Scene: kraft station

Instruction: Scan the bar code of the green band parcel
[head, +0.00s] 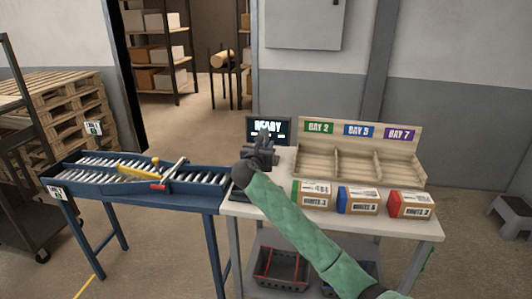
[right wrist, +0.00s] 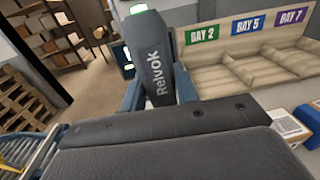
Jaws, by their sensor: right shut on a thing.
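The green band parcel (head: 313,195) is a brown box with a green left end. It stands at the table's front, left of two other parcels, with a white label on top. My right gripper (head: 262,152) is shut on a dark hand scanner (right wrist: 157,70) marked "Relvok", with a green light at its top. The right wrist view shows the scanner upright between the fingers. The scanner is above the table's left part, left of the green band parcel and apart from it. My left gripper is not in view.
A blue band parcel (head: 358,201) and a red band parcel (head: 411,205) stand in the same row. Behind them is an empty wooden sorter (head: 345,160) with Bay 2, 5 and 7 signs. A screen (head: 283,127) reads "READY". A roller conveyor (head: 200,188) adjoins the table's left.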

